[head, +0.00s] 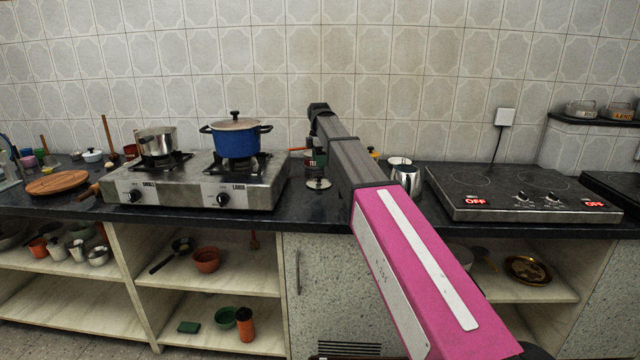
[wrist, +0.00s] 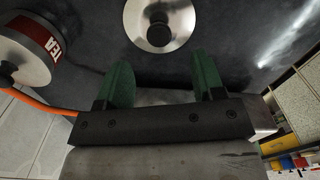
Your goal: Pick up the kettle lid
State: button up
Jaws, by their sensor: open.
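The kettle lid, a round shiny steel lid with a black knob, lies on the dark counter. It shows in the wrist view (wrist: 184,22) at the top middle, and in the head view (head: 318,184) just right of the gas stove. My gripper (wrist: 164,76) has two green fingers, spread apart with nothing between them. In the wrist view the lid appears beyond the fingertips, apart from them. In the head view my arm hides much of the counter around the gripper. I cannot make out a kettle with certainty.
A tin marked TEA (wrist: 30,42) stands close to the lid. The gas stove (head: 190,185) holds a blue pot (head: 236,142) and a steel pan (head: 157,143). Steel vessels (head: 406,181) stand right of my arm, beside an electric hob (head: 515,190).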

aim_at(319, 175)
jog(key=shift+f, duration=3.6)
jog(key=c, duration=1)
